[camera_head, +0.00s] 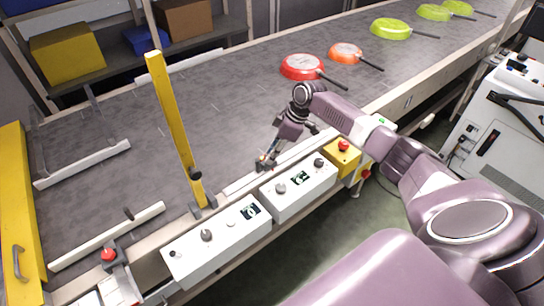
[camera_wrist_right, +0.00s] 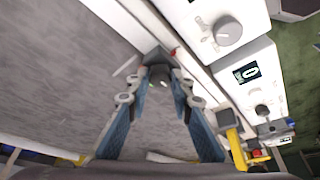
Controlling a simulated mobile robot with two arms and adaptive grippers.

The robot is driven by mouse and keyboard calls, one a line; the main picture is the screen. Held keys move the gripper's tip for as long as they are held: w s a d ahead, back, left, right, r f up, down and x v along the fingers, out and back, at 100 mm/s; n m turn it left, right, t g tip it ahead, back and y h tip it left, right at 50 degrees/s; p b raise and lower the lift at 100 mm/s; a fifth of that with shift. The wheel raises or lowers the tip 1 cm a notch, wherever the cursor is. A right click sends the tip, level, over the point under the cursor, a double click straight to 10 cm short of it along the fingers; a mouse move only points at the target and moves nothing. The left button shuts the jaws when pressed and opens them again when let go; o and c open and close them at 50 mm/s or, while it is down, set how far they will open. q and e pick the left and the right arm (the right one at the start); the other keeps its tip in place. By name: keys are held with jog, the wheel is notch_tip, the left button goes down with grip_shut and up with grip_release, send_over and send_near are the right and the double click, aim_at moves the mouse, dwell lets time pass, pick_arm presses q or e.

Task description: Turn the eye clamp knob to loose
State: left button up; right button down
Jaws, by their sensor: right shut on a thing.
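My right gripper (camera_head: 268,158) reaches down to the conveyor's near side rail, just behind the white control boxes. In the right wrist view my right gripper (camera_wrist_right: 161,80) has both blue-sided fingers closed in around a small dark knob (camera_wrist_right: 160,76), which I take to be the eye clamp knob. The knob sits at a dark bracket (camera_wrist_right: 153,57) on the rail, with a small red spot beside it. The fingers cover most of the knob in the head view, and its turn angle cannot be read. My left gripper is not in view.
Two white control boxes (camera_head: 216,242) (camera_head: 299,190) with dials stand along the rail. A yellow emergency-stop box (camera_head: 342,158) is to their right. A yellow post (camera_head: 176,130) rises left of the gripper. Red (camera_head: 302,67), orange (camera_head: 345,53) and green pans lie farther along the belt (camera_head: 220,105).

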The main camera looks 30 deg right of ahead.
dwell(0.3)
jog(key=c, duration=1.7)
grip_release()
jog(key=shift+d+r, duration=0.1)
jog(key=shift+r, duration=0.15)
jog(key=v, duration=1.1)
jog(key=shift+r, duration=0.25)
